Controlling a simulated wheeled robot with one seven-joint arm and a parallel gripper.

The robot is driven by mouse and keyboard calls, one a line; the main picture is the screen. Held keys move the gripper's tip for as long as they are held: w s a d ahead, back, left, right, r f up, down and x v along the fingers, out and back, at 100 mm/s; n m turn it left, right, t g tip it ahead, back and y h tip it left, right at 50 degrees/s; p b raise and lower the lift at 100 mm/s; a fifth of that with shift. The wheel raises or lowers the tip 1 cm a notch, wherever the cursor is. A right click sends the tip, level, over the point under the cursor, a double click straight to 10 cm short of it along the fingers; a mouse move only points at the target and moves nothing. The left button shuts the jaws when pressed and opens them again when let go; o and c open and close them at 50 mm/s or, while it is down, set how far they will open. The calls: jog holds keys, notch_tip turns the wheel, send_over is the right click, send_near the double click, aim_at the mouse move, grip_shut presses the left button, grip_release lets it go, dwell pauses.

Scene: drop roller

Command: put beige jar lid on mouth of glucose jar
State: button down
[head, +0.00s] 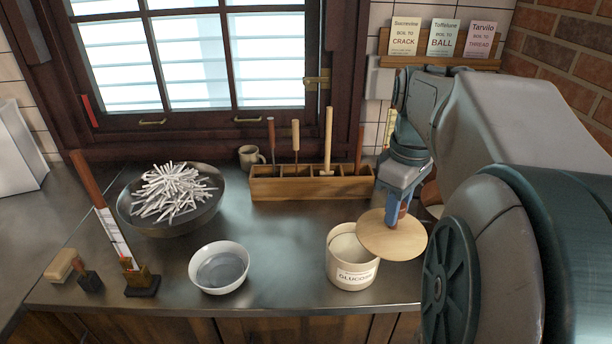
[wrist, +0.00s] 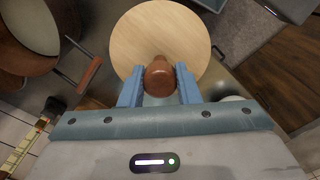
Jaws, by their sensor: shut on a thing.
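The beige jar lid (head: 391,236) is a round wooden disc with a brown knob. My gripper (head: 399,207) is shut on the knob and holds the lid to the right of the open jar mouth, slightly tilted and overlapping the rim in the picture. In the wrist view the lid (wrist: 158,45) lies beyond the blue fingers, with its brown knob (wrist: 160,78) between them. The cream glucose jar (head: 351,276) stands upright near the counter's front edge, its label facing front. Part of its mouth is hidden by the lid. I cannot tell whether lid and rim touch.
A white bowl of liquid (head: 219,268) stands left of the jar. A dark bowl of white sticks (head: 172,203) is farther left. A wooden compartment box (head: 310,187) with upright tools and a mug (head: 250,157) stand behind. The counter between is clear.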

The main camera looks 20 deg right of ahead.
jog(key=w+a+f, duration=0.3)
jog(key=w+f, duration=0.4)
jog(key=f, duration=0.2)
jog(key=shift+w+a+p, duration=0.15)
jog(key=shift+w+p, duration=0.15)
jog(key=shift+p, duration=0.1)
jog(key=shift+f, duration=0.2)
jog(key=c, duration=1.1)
grip_release()
